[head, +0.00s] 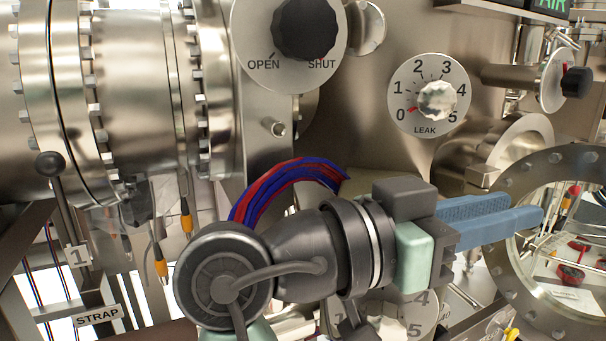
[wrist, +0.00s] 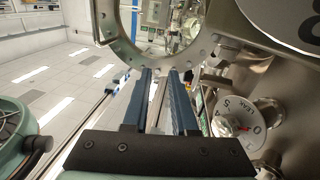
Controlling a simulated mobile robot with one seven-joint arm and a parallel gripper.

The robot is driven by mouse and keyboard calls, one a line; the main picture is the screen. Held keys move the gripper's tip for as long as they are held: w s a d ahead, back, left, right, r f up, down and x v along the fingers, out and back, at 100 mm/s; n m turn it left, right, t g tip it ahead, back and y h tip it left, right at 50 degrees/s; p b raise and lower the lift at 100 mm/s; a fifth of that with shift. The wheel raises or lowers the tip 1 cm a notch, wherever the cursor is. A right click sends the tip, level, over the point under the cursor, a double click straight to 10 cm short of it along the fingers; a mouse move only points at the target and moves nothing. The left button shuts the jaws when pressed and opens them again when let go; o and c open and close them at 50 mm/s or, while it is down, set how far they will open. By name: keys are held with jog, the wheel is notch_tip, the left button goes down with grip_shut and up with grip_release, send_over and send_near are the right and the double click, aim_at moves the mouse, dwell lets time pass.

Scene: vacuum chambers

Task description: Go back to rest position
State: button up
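My gripper (head: 528,212) is at the centre right in the head view, with its two blue fingers pointing right toward a round flanged port. In the wrist view, my gripper (wrist: 160,72) shows both fingers apart with a gap between them. It is open, and I see nothing held between the fingers. My arm reaches in front of the chamber wall and hides part of a lower numbered dial.
The round port (head: 530,309) with a bolted rim lies just beyond the fingertips. A LEAK dial (head: 436,101) and an OPEN/SHUT knob (head: 304,28) are above my arm. A black-knobbed lever (head: 52,165) is at left. Open floor (wrist: 60,75) shows in the wrist view.

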jog(key=w+a+r+n+t+y+p, duration=0.3)
jog(key=w+a+r+n+t+y, duration=0.45)
jog(key=t, duration=0.65)
jog(key=s+a+r+n+t+y+p, duration=0.1)
jog(key=s+a+r+n+t+y, duration=0.6)
jog(key=r, duration=0.5)
jog(key=s+a+t+y, duration=0.2)
jog(key=s+a+y, duration=0.1)
jog(key=shift+s+a+r, duration=0.15)
jog(key=shift+s, duration=0.25)
